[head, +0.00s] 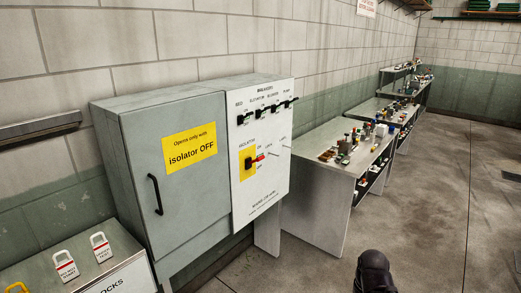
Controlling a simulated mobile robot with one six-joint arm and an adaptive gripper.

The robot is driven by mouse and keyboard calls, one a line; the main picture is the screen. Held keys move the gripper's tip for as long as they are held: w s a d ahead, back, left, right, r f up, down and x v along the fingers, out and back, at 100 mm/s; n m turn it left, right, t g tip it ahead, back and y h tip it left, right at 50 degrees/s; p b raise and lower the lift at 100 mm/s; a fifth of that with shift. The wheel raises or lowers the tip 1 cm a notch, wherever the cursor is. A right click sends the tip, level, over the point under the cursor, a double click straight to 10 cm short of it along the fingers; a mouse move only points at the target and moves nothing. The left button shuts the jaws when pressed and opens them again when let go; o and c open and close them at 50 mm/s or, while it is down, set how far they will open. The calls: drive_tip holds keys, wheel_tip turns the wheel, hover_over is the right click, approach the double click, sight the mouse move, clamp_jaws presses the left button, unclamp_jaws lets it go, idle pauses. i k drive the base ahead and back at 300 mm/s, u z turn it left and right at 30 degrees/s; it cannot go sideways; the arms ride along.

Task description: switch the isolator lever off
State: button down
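The isolator lever (258,158) has a red tip and a black hub. It sits on a yellow plate (247,171) on the white front panel of the grey cabinet. The lever points to the right, roughly level and tilted slightly up. The small position words around it are too small to read surely. The panel's label above the plate reads "ISOLATOR". A dark rounded part at the bottom edge seems to be part of my arm, well apart from the lever. No gripper fingers show.
The grey cabinet door (187,205) is shut, with a black handle and a yellow sign, "isolator OFF". Several black breaker switches (261,112) line the panel's top. White lock tags (101,247) lie at lower left. Tables (318,192) with small items stand right. Floor beyond is clear.

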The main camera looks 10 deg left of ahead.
sight(262, 157)
drive_tip(key=u, duration=0.2)
drive_tip(key=i, duration=1.4)
drive_tip(key=u, duration=0.15)
